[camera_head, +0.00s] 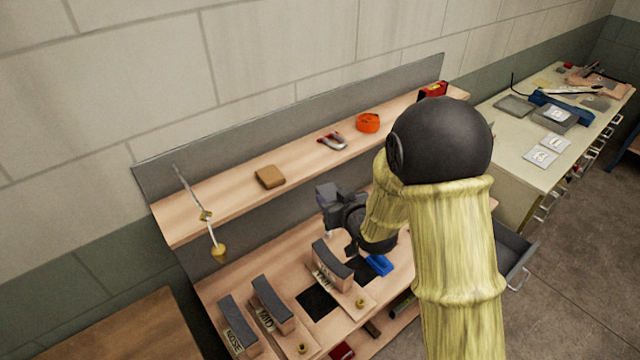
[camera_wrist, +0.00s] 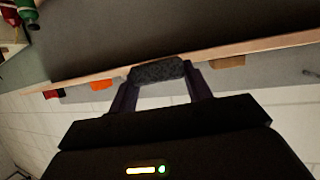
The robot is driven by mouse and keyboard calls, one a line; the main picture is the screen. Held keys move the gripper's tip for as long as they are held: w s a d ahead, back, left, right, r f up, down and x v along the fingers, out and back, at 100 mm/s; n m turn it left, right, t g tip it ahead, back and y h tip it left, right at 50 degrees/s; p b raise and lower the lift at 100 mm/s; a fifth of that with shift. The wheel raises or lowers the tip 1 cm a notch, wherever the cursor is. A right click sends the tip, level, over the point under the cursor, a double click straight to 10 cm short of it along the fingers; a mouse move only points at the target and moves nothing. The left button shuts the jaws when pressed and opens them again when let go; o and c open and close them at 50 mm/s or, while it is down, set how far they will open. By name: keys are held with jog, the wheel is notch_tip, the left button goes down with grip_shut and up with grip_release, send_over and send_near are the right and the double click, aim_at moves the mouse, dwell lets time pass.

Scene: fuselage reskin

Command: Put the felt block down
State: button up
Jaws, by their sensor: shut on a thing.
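The felt block (camera_wrist: 157,71) is a dark grey, rough-textured block in the wrist view. My gripper (camera_wrist: 160,82) is shut on it, with one finger at each end. In the head view my gripper (camera_head: 335,205) is at the front of the upper shelf, above the bench. The block cannot be told apart from the dark gripper there. I cannot tell whether the block touches anything besides the fingers.
The upper shelf (camera_head: 190,219) holds a brown block (camera_head: 270,177), a red-grey clamp (camera_head: 332,141) and an orange roll (camera_head: 368,122). Several dark-topped curved forms (camera_head: 272,298) and a blue item (camera_head: 379,264) stand on the bench below. A drawer (camera_head: 515,262) is open at right.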

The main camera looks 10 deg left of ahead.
jog(key=d+f+m+t+h+b, duration=0.1)
jog(key=d+f+m+h, duration=0.5)
jog(key=d+f, duration=1.8)
notch_tip(320, 180, down, 4)
jog(key=shift+s+d+f+m+t+h+b, duration=0.15)
jog(key=shift+s+m+t+h+b, duration=0.2)
jog(key=shift+t+h, duration=0.35)
jog(key=shift+w+d, duration=0.1)
